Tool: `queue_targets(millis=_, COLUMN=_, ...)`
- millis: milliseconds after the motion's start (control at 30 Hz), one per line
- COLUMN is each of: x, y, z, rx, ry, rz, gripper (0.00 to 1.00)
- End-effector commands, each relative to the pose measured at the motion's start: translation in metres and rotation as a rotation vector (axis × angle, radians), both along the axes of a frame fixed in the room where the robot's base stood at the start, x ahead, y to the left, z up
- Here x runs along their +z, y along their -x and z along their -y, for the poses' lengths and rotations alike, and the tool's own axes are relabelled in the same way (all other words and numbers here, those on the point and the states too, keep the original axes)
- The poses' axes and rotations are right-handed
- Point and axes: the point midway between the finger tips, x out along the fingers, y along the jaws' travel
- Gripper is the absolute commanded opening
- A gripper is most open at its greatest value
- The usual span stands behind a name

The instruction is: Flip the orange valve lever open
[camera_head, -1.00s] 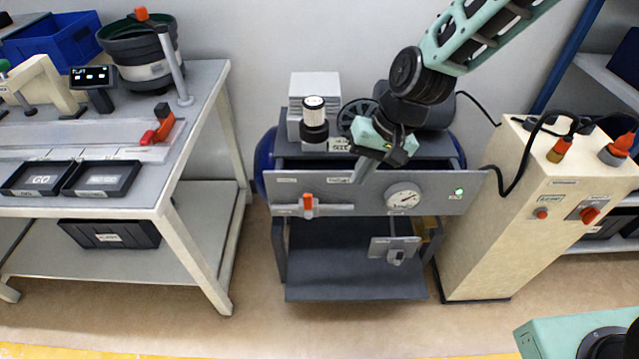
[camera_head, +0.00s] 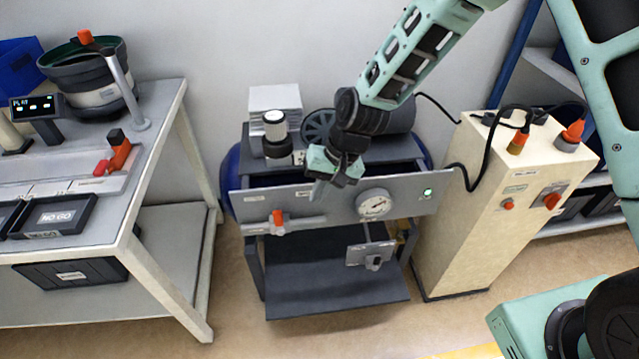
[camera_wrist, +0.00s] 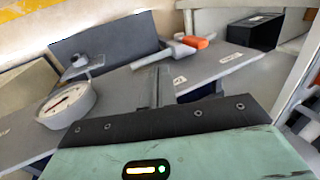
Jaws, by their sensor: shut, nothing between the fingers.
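In the wrist view the lever (camera_wrist: 197,42) is above and right of centre, at the end of the pipe (camera_wrist: 158,57). My gripper (camera_head: 318,190) is in front of the panel, to the right of the lever and higher than it, with the fingers pointing down. Its fingers (camera_wrist: 160,88) are together and empty in the wrist view. They look apart from the lever.
A round gauge (camera_head: 374,205) and a green lamp (camera_head: 428,192) are on the panel, right of my gripper. A cream cabinet (camera_head: 490,215) stands right, a workbench (camera_head: 150,190) left.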

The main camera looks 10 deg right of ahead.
Motion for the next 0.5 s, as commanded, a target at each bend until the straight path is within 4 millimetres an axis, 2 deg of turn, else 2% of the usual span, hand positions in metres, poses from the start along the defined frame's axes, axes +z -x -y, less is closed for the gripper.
queue_targets(millis=33, x=-0.012, y=0.002, z=-0.005, rx=0.003, ry=0.001, rz=-0.005, gripper=0.0)
queue_targets(millis=267, x=-0.054, y=0.001, z=-0.022, rx=0.002, ry=0.001, rz=-0.003, gripper=0.0)
queue_targets(millis=333, x=-0.049, y=-0.001, z=-0.036, rx=0.005, ry=0.0, rz=0.002, gripper=0.0)
queue_targets(millis=500, x=-0.05, y=-0.001, z=-0.054, rx=0.003, ry=0.0, rz=0.001, gripper=0.0)
